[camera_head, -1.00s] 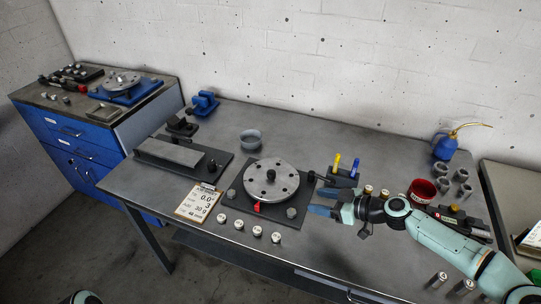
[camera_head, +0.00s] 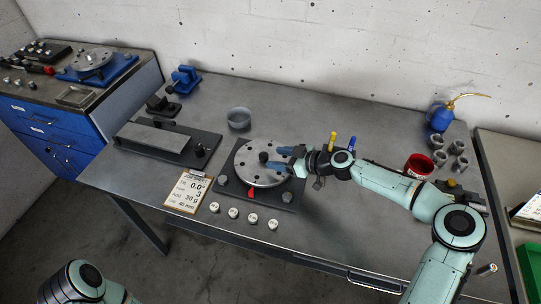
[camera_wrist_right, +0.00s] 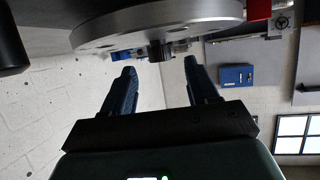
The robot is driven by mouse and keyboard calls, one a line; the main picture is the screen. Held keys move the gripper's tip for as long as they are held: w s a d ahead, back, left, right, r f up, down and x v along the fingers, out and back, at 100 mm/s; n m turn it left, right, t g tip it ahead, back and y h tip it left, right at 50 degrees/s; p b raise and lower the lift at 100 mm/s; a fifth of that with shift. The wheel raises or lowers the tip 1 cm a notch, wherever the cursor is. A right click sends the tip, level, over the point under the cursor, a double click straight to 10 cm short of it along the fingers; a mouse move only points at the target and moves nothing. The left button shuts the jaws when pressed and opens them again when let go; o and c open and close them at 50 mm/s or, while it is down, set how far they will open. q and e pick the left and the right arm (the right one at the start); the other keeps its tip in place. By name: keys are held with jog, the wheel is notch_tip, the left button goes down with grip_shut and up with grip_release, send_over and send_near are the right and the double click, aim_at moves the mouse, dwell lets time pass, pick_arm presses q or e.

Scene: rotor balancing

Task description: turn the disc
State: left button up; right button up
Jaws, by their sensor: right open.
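The round metal disc (camera_head: 247,175) with holes and a dark centre knob (camera_head: 264,157) sits on a dark base plate (camera_head: 289,202) on the bench. A red pointer (camera_head: 251,192) is at its near edge. My right gripper (camera_head: 274,158) is open over the right part of the disc, its blue fingers pointing at the knob. In the right wrist view the disc (camera_wrist_right: 150,22) fills the top, and the knob (camera_wrist_right: 160,51) lies between and beyond the open fingertips (camera_wrist_right: 159,66). I cannot tell whether they touch anything. Only part of my left arm shows at bottom left; its gripper is out of view.
A job sheet (camera_head: 188,189) lies left of the disc, with several small weights (camera_head: 233,212) in front. A grey bowl (camera_head: 239,118) stands behind. A red cup (camera_head: 418,166) and a blue oil can (camera_head: 440,118) are to the right. The bench's front right is mostly clear.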

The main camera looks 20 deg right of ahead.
aim_at(270, 157)
jog(key=shift+x, duration=1.85)
pick_arm(q)
jog(key=shift+w+r, duration=0.2)
jog(key=shift+r, duration=0.2)
